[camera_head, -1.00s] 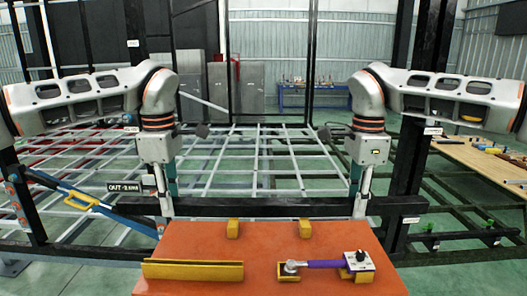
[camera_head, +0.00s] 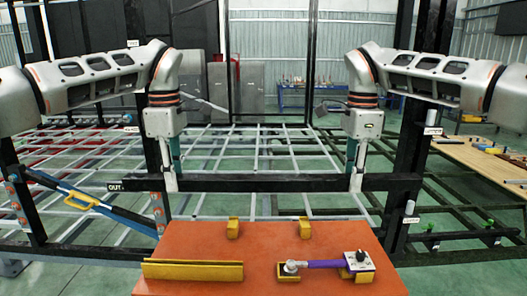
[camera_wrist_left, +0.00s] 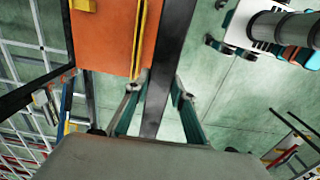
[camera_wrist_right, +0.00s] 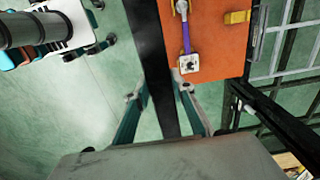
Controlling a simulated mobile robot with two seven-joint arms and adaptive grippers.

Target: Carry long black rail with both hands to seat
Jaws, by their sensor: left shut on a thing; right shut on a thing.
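The long black rail (camera_head: 265,183) runs level across the head view, above and beyond the orange table. My left gripper (camera_head: 170,184) is shut on it toward its left end, and my right gripper (camera_head: 356,184) is shut on it toward its right end. In the left wrist view the rail (camera_wrist_left: 172,45) passes between the fingers of my left gripper (camera_wrist_left: 158,92). In the right wrist view the rail (camera_wrist_right: 150,45) passes between the fingers of my right gripper (camera_wrist_right: 160,92). I cannot tell which part is the seat.
The orange table (camera_head: 265,250) holds a yellow channel (camera_head: 192,270), small yellow blocks and a purple-handled tool (camera_head: 322,264). A pale grid frame (camera_head: 255,155) lies behind the rail. A black post (camera_head: 408,150) stands at the right. An OUT label (camera_head: 115,187) is partly covered at the rail's left end.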

